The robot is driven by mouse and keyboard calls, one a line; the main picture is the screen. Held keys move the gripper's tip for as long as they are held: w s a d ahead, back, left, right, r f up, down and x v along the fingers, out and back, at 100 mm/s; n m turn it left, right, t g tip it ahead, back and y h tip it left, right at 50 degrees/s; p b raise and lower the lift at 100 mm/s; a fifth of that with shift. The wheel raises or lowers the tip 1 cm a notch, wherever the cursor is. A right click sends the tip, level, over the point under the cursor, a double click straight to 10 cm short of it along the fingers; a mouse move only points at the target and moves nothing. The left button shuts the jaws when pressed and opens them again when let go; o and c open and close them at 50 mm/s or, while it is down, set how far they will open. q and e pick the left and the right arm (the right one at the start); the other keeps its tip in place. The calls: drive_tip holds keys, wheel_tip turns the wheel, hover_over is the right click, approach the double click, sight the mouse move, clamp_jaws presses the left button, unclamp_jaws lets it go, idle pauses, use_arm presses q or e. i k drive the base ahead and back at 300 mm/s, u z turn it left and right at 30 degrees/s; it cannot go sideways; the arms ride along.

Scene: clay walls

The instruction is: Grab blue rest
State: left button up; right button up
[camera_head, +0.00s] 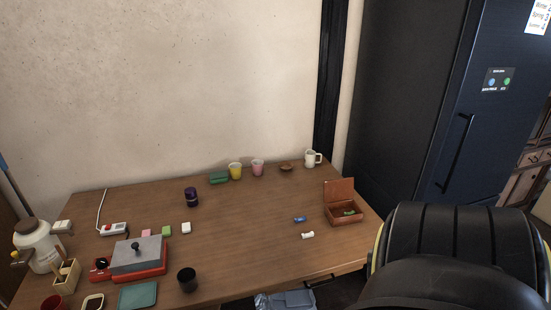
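A small blue rest (300,219) lies on the wooden table (250,235), right of the middle. A similar small white piece (308,235) lies just in front of it, apart from it. To their right stands an open reddish-brown box (344,221) with its lid raised at the back. A small green piece (348,212) lies inside the box. Neither of my grippers shows in the head view.
A dark cup (187,279) and a grey-topped red box (139,258) stand at the front left. A purple jar (191,197), cups and a white mug (311,158) line the back. A dark fridge (450,100) stands right. A large black ribbed shape fills the lower right.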

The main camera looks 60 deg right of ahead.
sight(297, 219)
drive_tip(key=z, duration=0.5)
drive_tip(key=i, duration=0.9)
drive_tip(key=z, duration=0.85)
